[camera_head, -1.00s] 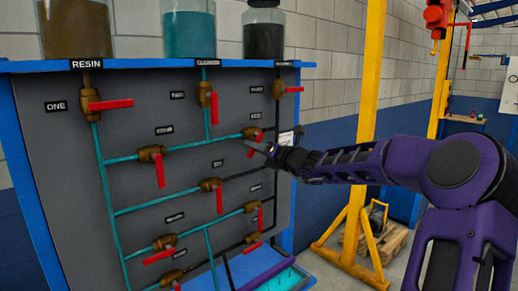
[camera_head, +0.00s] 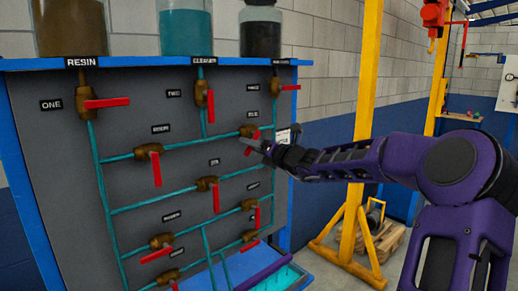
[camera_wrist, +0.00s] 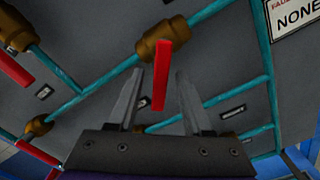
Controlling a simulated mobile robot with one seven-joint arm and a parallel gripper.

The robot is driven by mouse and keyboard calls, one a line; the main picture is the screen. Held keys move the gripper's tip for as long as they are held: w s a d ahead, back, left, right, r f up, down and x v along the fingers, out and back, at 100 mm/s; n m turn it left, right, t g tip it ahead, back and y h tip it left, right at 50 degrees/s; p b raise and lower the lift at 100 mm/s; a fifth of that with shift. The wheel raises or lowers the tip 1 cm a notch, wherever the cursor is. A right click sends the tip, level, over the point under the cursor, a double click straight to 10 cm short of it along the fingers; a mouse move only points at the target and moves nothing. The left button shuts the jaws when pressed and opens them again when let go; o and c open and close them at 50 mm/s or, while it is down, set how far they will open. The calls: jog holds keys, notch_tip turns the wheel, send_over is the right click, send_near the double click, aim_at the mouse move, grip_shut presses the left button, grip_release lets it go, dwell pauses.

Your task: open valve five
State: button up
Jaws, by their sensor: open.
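The valve beside my gripper is a brass body (camera_head: 248,131) with a red handle. Its label above is too small to read surely as five. In the wrist view its brass body (camera_wrist: 154,46) sits on a teal diagonal pipe, and its red handle (camera_wrist: 160,80) stands between my fingers, at an angle to the pipe. My gripper (camera_head: 247,142) is at this valve; in the wrist view my gripper (camera_wrist: 160,74) is open, one finger on each side of the handle with gaps showing. Pipes on both sides of the valve look teal.
Several other red-handled valves share the grey panel, including valve one (camera_head: 86,107) and one left of my gripper (camera_head: 148,152). Jars (camera_head: 186,30) stand on top. A yellow post (camera_head: 362,120) is behind my arm. A teal tray (camera_head: 285,280) lies below.

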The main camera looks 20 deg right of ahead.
jog(key=p+v, duration=0.1)
jog(key=v, duration=1.6)
jog(key=shift+s+p, duration=0.15)
jog(key=shift+p, duration=0.15)
jog(key=shift+d+n, duration=0.1)
jog(key=shift+n, duration=0.2)
jog(key=c, duration=0.4)
jog(key=n+b, duration=0.1)
jog(key=n, duration=0.1)
jog(key=w+d+f+n+b, duration=0.1)
jog(key=n, duration=0.1)
jog(key=w+d+n+y+b, duration=0.1)
jog(key=n, duration=0.1)
jog(key=shift+w+f+b, duration=0.25)
jog(key=shift+f+b, duration=0.15)
grip_shut()
jog(key=w+d+f+n+y+b, duration=0.25)
jog(key=w+f+n+b, duration=0.25)
jog(key=n, duration=0.9)
jog(key=w+a+r, duration=0.4)
jog(key=w+a, duration=0.3)
jog(key=a, duration=0.1)
jog(key=shift+a, duration=0.2)
